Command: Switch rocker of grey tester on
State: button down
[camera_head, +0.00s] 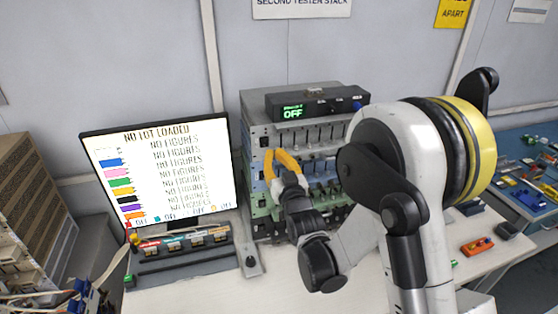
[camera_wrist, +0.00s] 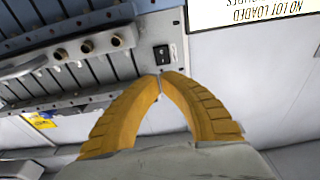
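The grey tester (camera_head: 257,131) is the upper unit of the stack beside the monitor, and its pale front panel shows in the wrist view (camera_wrist: 172,22). A small black rocker (camera_wrist: 162,54) with white marks sits on that panel; its position is too small to tell. My gripper (camera_head: 271,152) has its yellow fingers at the left part of the stack front. In the wrist view the fingertips (camera_wrist: 160,75) meet, with nothing visible between them, just below the rocker in the picture. Whether they touch the panel cannot be told.
A black box (camera_head: 318,101) on the stack reads OFF in green. Blue (camera_head: 326,168) and green tester units lie below the grey one. A monitor (camera_head: 160,170) stands close on the left, with a tray of coloured items (camera_head: 182,258) in front. Knobs (camera_wrist: 88,46) project near the fingers.

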aim_at(266, 136)
jog(key=x, duration=0.6)
jog(key=shift+w, duration=0.1)
jog(key=shift+w+a+r+g+p, duration=0.1)
jog(key=shift+w+r+g+p, duration=0.1)
jog(key=shift+w+g+p, duration=0.15)
jog(key=shift+f, duration=0.1)
